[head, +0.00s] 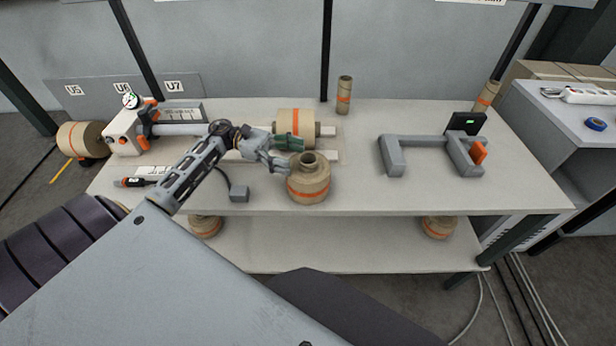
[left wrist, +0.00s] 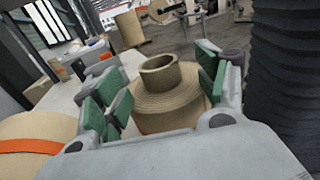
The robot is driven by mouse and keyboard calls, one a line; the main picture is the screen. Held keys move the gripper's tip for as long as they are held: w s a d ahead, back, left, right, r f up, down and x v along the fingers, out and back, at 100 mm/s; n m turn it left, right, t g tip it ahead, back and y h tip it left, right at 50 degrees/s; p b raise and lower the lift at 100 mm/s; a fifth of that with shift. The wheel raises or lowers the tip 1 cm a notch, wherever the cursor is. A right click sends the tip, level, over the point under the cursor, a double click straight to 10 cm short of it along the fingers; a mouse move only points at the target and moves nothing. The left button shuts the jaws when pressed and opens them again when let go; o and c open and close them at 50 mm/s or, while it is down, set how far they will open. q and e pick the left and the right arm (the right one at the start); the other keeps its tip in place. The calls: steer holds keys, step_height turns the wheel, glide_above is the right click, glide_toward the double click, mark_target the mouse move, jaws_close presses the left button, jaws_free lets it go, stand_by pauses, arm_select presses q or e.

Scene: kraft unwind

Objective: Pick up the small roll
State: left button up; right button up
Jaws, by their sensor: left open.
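A small tan roll (head: 309,183) with an orange band and a hollow core sticking up stands upright on the table. My left gripper (head: 288,157) is just behind and to the left of its core, open, with green pads. In the left wrist view the small roll (left wrist: 168,95) shows between the spread fingers of the left gripper (left wrist: 156,88); I cannot tell whether either pad touches it. Another tan roll (head: 293,122) lies on its side behind, with a core end showing. My right gripper is not in view.
A grey U-shaped stand (head: 395,158) with a dark display (head: 465,123) is to the right. An upright tube (head: 344,95) stands at the back. The table's front right (head: 450,195) is clear.

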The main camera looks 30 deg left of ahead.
mark_target(308, 159)
arm_select(q)
steer(key=shift+d, duration=0.2)
steer(key=shift+w+d+r+p, duration=0.15)
steer(key=shift+d+p, duration=0.1)
steer(key=shift+d, duration=0.4)
steer(key=shift+w+d+f+p, duration=0.15)
steer(key=shift+d+p, duration=0.15)
steer(key=shift+d, duration=0.35)
steer(key=shift+w+d+r+p, duration=0.15)
steer(key=shift+d+p, duration=0.1)
steer(key=shift+d, duration=0.8)
steer(key=shift+w, duration=0.1)
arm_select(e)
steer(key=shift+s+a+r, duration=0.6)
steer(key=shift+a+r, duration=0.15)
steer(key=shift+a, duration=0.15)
arm_select(q)
steer(key=c, duration=1.4)
jaws_close()
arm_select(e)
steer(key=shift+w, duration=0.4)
